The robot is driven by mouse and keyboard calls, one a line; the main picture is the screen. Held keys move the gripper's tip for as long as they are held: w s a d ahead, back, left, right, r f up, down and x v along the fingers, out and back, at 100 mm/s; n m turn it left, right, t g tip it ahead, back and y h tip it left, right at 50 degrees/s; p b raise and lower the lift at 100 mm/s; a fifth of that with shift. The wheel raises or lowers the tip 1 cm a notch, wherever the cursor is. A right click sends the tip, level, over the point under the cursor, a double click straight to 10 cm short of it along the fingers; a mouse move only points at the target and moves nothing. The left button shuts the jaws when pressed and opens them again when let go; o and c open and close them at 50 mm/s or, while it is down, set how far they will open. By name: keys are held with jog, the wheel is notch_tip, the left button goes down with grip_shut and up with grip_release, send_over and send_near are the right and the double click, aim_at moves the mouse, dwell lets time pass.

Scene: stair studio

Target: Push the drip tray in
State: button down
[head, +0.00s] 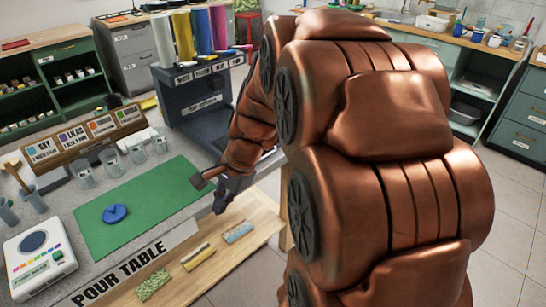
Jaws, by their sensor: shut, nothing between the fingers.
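The dark blue-grey dispenser (195,98) stands on the table's far side, with several coloured cylinders on top. A dark tray-like part (207,127) lies low at its front, apparently the drip tray. My arm hides its right side, so I cannot tell how far it sticks out. My gripper (210,194) is low over the table, near the right edge of the green mat and nearer the camera than the tray. It is shut and empty. I see no clear contact between gripper and tray.
A green mat (145,205) holds a blue disc (115,213). Several clear cups (137,151) stand behind it, before a wooden label rack (88,137). A white scale (40,250) is at front left. A lower wooden shelf (215,255) holds patterned pieces.

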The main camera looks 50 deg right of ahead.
jog(key=w+d+f+m+t+h+b, duration=0.1)
jog(key=d+m+t+h, duration=0.15)
jog(key=d+m, duration=0.95)
jog(key=w+d+f+m+t+h+b, duration=0.2)
jog(key=d+m, duration=0.5)
jog(key=d, duration=1.1)
jog(key=w+f+p, duration=0.2)
jog(key=w+f, duration=0.6)
jog(key=w, duration=0.1)
jog(key=shift+w+t+y, duration=0.35)
jog(key=shift+w+t, duration=0.05)
jog(key=shift+t, duration=0.05)
